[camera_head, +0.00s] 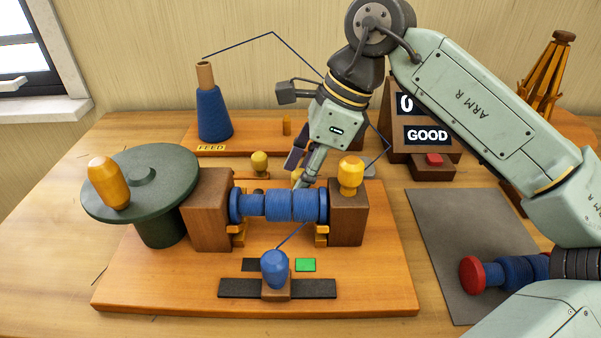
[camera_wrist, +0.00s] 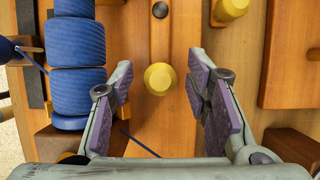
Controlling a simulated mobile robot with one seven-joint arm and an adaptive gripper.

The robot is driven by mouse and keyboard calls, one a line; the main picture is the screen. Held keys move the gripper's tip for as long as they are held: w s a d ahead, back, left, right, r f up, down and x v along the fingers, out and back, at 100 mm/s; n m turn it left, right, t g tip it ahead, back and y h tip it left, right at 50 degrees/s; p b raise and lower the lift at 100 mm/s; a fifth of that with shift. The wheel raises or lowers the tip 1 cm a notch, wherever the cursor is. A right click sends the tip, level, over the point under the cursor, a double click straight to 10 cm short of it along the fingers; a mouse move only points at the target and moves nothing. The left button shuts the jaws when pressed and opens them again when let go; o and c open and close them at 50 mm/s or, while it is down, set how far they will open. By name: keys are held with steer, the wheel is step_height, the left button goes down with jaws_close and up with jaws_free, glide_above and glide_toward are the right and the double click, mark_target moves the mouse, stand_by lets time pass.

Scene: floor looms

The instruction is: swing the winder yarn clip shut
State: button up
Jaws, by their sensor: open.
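The winder (camera_head: 370,285) stands on a wooden board with a blue yarn bobbin (camera_head: 292,205) between two brown blocks. Behind the bobbin, a narrow wooden bar with a dark pivot (camera_wrist: 160,10) carries a yellow knob (camera_wrist: 160,78); this looks like the yarn clip, though I cannot tell its swing position. In the wrist view, my gripper (camera_wrist: 162,82) is open, with one purple-padded finger on each side of the knob and gaps on both sides. In the head view, my gripper (camera_head: 300,172) is low behind the bobbin, and the bobbin partly hides it.
Another yellow knob (camera_head: 260,162) stands behind the bobbin, and one tops the right block (camera_head: 350,177). A green crank wheel (camera_head: 140,182) is at left. Blue yarn runs from the feed cone (camera_head: 214,113) overhead. A GOOD counter (camera_head: 425,135) stands behind right.

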steer(key=shift+a+f, duration=0.15)
steer(key=shift+f, duration=0.1)
steer(key=shift+c, duration=0.5)
jaws_close()
stand_by(0.4)
